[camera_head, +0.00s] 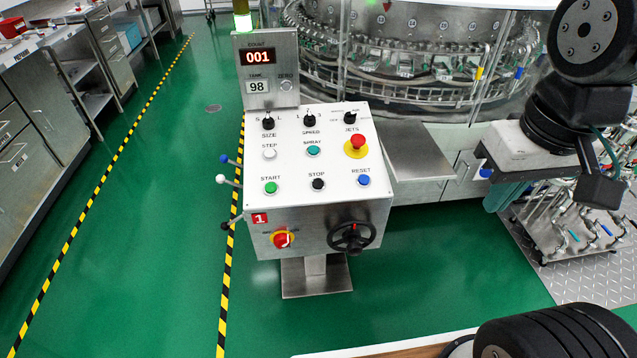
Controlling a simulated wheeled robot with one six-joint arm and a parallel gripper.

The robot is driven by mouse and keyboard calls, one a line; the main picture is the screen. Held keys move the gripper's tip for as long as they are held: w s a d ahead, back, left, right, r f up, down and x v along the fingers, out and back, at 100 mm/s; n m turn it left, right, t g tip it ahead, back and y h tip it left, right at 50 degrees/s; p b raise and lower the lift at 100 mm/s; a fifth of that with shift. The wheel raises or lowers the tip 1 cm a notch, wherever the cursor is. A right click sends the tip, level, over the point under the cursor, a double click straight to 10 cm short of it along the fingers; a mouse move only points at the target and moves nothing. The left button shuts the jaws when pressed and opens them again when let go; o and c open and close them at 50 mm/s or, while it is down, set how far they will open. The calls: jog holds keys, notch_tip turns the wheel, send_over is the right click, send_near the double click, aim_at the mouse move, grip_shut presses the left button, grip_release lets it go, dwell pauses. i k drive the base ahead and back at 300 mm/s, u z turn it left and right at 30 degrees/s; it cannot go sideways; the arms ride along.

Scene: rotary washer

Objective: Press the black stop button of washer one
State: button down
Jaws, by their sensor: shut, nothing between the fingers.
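The control panel of washer one, marked with a red "1" (260,218), stands on a pedestal in the middle of the head view. The black stop button (318,184) sits in the panel's lower button row under the label STOP, between the green start button (271,187) and the blue reset button (364,181). My gripper (506,195) is at the right, well apart from the panel and to the right of the stop button. It is shut and empty; its fingertips are partly hard to make out. Nothing covers the stop button.
A red emergency button (358,142) on yellow, a red rotary switch (282,239) and a black handwheel (351,237) are on the panel. Levers (221,180) stick out left. A metal shelf (420,150) lies right of it. Green floor is free in front.

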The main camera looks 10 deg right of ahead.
aim_at(317, 183)
jog(key=z, duration=3.1)
jog(key=k, duration=1.35)
jog(key=u, duration=1.95)
